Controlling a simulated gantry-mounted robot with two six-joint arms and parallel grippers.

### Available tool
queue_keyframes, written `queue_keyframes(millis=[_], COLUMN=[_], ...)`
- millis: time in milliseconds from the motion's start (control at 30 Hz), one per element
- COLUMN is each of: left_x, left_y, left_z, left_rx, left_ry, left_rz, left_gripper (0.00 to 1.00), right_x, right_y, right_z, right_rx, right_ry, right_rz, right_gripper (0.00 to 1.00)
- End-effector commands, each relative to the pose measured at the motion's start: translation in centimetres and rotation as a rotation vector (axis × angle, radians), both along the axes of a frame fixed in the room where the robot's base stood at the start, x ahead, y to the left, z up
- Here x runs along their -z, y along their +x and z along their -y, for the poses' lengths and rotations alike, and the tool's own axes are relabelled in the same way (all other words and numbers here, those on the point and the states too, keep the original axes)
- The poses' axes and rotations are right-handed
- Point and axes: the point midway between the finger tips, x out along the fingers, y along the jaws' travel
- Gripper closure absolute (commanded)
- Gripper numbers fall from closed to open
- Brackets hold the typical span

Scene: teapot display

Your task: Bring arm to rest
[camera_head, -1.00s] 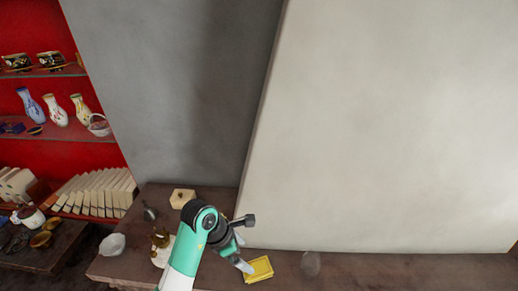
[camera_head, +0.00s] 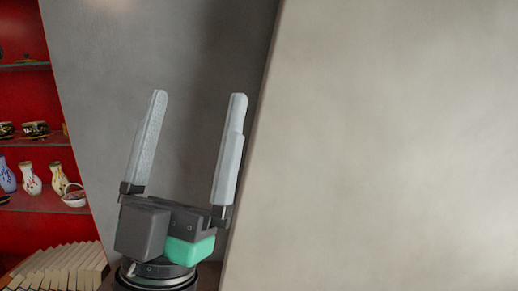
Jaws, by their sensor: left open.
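My left gripper (camera_head: 198,96) stands upright in the lower left middle of the head view, its two long grey fingers pointing up and spread wide apart. Nothing is between the fingers; only the grey wall (camera_head: 100,90) shows behind them. The dark gripper body with a green part is below the fingers, and the wrist runs out of the bottom edge. My right gripper is not in view.
A row of books (camera_head: 62,268) stands below. A pale panel (camera_head: 390,140) fills the right side. The tabletop is almost wholly out of view.

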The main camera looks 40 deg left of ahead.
Motion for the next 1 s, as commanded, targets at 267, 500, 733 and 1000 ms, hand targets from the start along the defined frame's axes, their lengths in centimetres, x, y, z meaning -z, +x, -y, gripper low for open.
queue_keyframes(millis=[267, 500, 733, 1000], left_x=[2.1, 2.2, 2.2, 2.2], left_y=[2.9, 3.0, 3.0, 3.0], left_z=[6.2, 6.2, 6.2, 6.1], left_rx=[0.483, 0.482, 0.480, 0.479], left_ry=[-0.074, -0.073, -0.073, -0.074], left_rz=[-0.242, -0.244, -0.244, -0.244], left_gripper=[0.00, 0.00, 0.00, 0.00], right_x=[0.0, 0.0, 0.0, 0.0], right_y=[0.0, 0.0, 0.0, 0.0], right_z=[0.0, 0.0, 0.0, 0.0], right_rx=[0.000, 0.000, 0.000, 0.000], right_ry=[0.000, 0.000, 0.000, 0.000], right_rz=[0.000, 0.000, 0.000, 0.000], right_gripper=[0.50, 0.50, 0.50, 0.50])
